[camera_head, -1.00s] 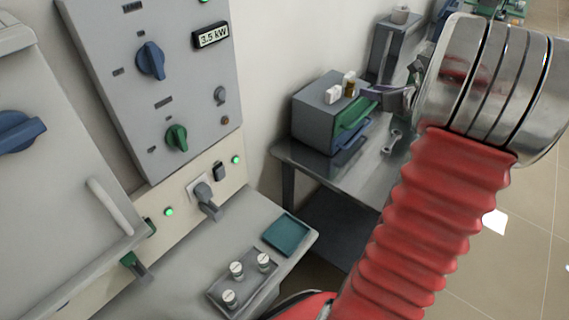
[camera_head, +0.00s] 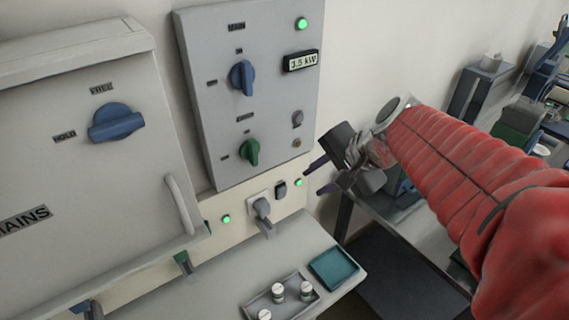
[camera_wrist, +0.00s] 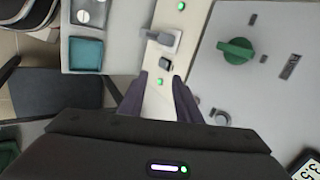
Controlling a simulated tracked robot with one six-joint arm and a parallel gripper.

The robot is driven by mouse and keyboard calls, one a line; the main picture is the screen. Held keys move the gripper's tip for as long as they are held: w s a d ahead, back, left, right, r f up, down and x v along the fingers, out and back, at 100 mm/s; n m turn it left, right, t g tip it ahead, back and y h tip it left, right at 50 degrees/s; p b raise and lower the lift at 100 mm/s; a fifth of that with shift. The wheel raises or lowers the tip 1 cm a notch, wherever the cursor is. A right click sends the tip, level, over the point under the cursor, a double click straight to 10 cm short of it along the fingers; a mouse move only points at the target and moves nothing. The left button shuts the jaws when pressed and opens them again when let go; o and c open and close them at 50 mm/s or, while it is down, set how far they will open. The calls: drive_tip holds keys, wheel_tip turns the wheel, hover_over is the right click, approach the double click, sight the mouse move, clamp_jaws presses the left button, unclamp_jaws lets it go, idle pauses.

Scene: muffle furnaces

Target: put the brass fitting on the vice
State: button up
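My gripper (camera_head: 320,177) is open and empty in front of the wall, just right of the control panel's lower corner. In the wrist view its two dark fingers (camera_wrist: 159,95) stand apart over the cream socket strip, with nothing between them. I cannot make out the brass fitting in either current view. A small brass-coloured piece showed earlier on top of the grey drawer cabinet, which my arm now mostly hides. A blue device (camera_head: 548,65) at the far right edge may be the vice, but it is cut off and I cannot tell.
The control panel (camera_head: 215,125) with blue and green knobs is left of my gripper. A teal tray (camera_head: 333,268) and a grey tray (camera_head: 254,306) with white-topped pieces lie on the near bench. A grey stand (camera_head: 478,95) is at right.

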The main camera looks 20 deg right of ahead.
drive_tip(key=s+a+f+n+h, duration=0.1)
drive_tip(key=s+a+n+h, duration=0.2)
drive_tip(key=s+n, duration=0.8)
drive_tip(key=shift+s+a+n+g, duration=0.15)
drive_tip(key=shift+a+n+g, duration=0.15)
drive_tip(key=shift+a+n, duration=0.6)
drive_tip(key=shift+a+f, duration=0.1)
drive_tip(key=shift+c, duration=0.4)
